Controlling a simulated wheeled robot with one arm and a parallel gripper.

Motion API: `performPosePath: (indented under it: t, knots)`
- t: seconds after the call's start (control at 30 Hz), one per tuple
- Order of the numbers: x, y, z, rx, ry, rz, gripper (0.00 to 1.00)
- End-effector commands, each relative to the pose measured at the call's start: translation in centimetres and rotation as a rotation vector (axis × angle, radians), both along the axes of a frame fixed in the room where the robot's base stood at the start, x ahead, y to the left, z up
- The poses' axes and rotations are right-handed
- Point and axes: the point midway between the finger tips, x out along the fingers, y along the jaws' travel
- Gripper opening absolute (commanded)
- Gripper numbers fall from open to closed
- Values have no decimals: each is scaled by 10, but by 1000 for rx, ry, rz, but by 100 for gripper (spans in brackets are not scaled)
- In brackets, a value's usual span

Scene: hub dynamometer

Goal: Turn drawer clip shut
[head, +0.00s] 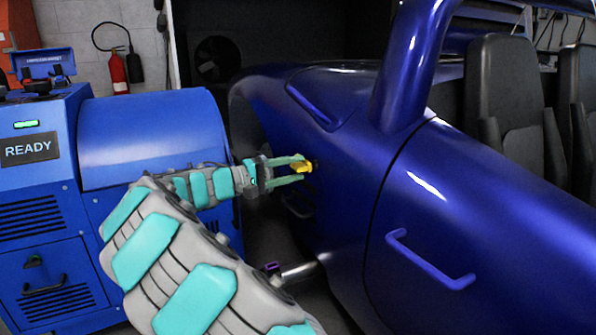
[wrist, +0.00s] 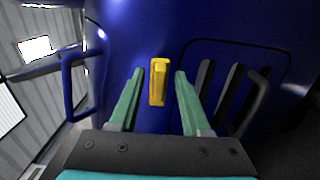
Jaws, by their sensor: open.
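The drawer (head: 70,264) is in the blue cabinet at the left of the head view. In the wrist view this yellow piece (wrist: 158,82) stands upright between the fingers (wrist: 159,74), with gaps on both sides.
The car body (head: 345,180) fills the right side, with a blue handle (head: 428,262) on it. A dark slotted panel (wrist: 235,85) is right of the fingers in the wrist view. A purple-tipped pipe (head: 290,271) is below my arm. A fire extinguisher (head: 118,72) hangs behind.

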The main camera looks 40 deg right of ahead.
Motion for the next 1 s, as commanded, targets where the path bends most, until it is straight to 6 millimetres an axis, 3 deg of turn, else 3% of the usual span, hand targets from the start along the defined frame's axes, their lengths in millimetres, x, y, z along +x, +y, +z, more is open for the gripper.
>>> performPosePath:
  t: [0.13, 0.37, 0.8, 1.0]
  knots:
    - [-3, -13, -1, 2, 0, 0, 48]
    - [-4, -15, 0, 1, 1, 1, 48]
    - [-4, -15, 0, 1, 1, 0, 0]
    - [-4, -15, 0, 1, 1, 0, 0]
